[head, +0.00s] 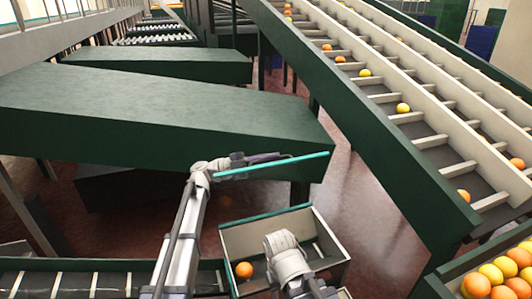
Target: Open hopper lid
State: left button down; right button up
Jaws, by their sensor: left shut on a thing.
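The hopper (333,238) is a cream box with a teal rim at the lower middle of the head view. Its top is open, and an orange (244,270) lies inside at the left. A thin teal bar (305,158), which looks like the lid seen edge-on, is raised beyond and above the hopper. My left gripper (268,158) is shut on this bar; its fingertips are small and partly hidden. My right arm crosses the front of the hopper and covers part of its inside. The right gripper's fingers do not show.
A large dark green slab (150,110) stands behind my left arm. A sloped conveyor (400,125) with oranges and lemons runs down the right side. A bin of fruit (453,290) is at the lower right. Bare floor shows between hopper and conveyor.

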pick_arm(q)
jog(key=c, duration=0.9)
grip_release()
jog(key=b+v, duration=0.1)
jog(key=v, duration=0.5)
jog(key=shift+a+f+b, duration=0.2)
jog(key=shift+a+b, duration=0.1)
jog(key=shift+a, duration=0.6)
